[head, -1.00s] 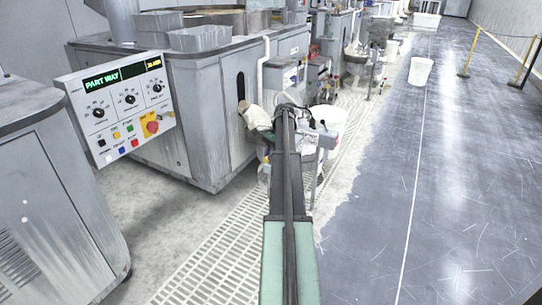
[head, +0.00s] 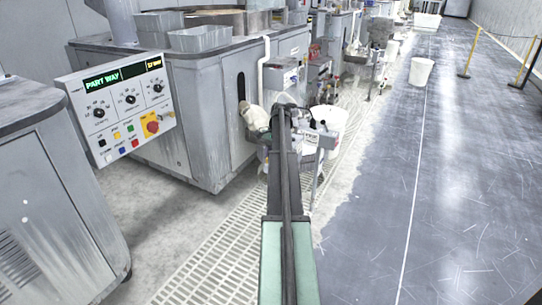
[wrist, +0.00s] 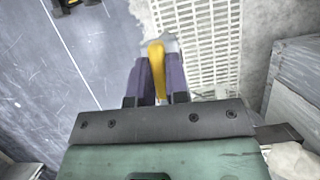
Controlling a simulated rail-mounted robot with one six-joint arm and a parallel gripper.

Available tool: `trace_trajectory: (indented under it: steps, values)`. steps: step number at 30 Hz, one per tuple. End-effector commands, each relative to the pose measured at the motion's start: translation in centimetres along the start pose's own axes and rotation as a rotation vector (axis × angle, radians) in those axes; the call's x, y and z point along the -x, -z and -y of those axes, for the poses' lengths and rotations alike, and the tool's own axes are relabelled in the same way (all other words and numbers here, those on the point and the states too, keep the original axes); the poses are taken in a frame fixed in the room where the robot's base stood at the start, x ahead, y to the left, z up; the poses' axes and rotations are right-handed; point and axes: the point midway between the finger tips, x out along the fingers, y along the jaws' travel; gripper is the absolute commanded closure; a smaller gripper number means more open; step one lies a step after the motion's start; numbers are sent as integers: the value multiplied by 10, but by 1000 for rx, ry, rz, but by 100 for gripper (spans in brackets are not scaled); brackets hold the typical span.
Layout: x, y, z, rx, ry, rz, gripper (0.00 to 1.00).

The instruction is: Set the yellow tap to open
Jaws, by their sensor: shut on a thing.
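The yellow tap's handle (wrist: 156,56) shows in the wrist view as a yellow bar between the two purple fingers of my gripper (wrist: 157,88). The fingers are shut on it, one on each side. The handle points up in the picture, past the fingertips; its lower end is hidden by the gripper body. In the head view my own arm hides the tap and the gripper fingers. The control panel (head: 117,107) at the left shows "PART WAY" in green on its display (head: 103,79).
Grey polishing machines (head: 215,115) line the left side. A pale grating (head: 225,250) runs along the floor beside them. A white bucket (head: 421,71) stands on the open dark floor (head: 460,190) at the right. Yellow barrier posts (head: 469,52) stand farther back.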

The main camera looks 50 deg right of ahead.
Motion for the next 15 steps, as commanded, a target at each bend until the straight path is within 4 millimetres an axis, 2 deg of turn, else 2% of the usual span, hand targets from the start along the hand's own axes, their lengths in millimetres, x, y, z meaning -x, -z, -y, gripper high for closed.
trace_trajectory:
  steps: [1,2,6,15]
  values:
    - [0,0,0,-1,0,-1,100]
    - [0,0,0,-1,0,-1,82]
    - [0,0,0,-1,0,-1,61]
    - [2,0,0,-1,0,0,60]
